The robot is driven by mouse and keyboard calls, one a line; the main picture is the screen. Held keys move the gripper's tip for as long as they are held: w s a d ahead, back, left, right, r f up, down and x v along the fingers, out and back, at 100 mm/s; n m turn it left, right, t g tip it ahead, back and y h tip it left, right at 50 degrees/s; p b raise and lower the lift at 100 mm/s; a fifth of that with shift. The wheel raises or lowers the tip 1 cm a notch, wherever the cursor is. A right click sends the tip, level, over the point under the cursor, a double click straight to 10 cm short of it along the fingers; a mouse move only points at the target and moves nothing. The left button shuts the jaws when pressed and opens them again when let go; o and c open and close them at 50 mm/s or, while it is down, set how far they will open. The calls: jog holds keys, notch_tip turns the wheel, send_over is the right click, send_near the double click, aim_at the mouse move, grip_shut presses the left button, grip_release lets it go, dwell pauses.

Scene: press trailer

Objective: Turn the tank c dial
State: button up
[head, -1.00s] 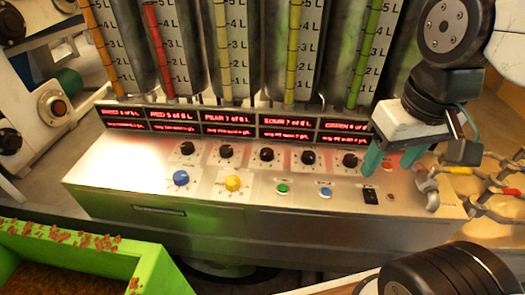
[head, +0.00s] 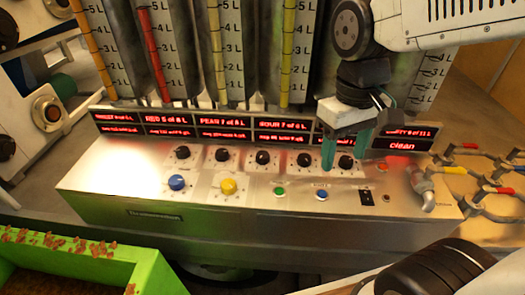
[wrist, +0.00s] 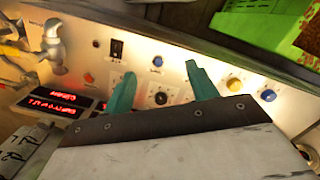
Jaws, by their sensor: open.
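A row of black dials runs along the steel panel below the red displays; the middle one (head: 262,157) and the one to its right (head: 304,160) show clearly. I cannot read any letter that marks tank c. My gripper (head: 345,152) is open, its teal fingers pointing down at the right end of the row, with the rightmost dial (head: 345,162) near the fingertips. In the wrist view my gripper (wrist: 161,80) has its fingers apart with one black dial (wrist: 161,98) showing between them. Nothing is held, and I cannot tell any contact.
A blue knob (head: 176,183), a yellow knob (head: 228,186), a green button (head: 279,192), a blue button (head: 321,195) and a black switch (head: 367,197) sit in front of the dials. A metal tap (head: 422,185) stands at the right. A green bin (head: 120,272) is at front left.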

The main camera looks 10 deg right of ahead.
aim_at(263, 154)
jog(key=w+a+f+n, duration=0.2)
jog(key=w+a+n, duration=0.1)
jog(key=w, duration=0.3)
jog(key=w+a+f+n, duration=0.3)
jog(key=w+a+n, duration=0.1)
jog(key=w, duration=0.3)
jog(key=w+a+f+n, duration=0.2)
jog(key=w+a+n, duration=0.1)
jog(key=w, duration=0.3)
jog(key=shift+w+a+f+n+t, duration=0.3)
jog(key=shift+f+n+t, duration=0.1)
jog(key=shift+n, duration=0.5)
notch_tip(263, 154, down, 8)
jog(key=shift+r, duration=0.15)
jog(key=c, duration=1)
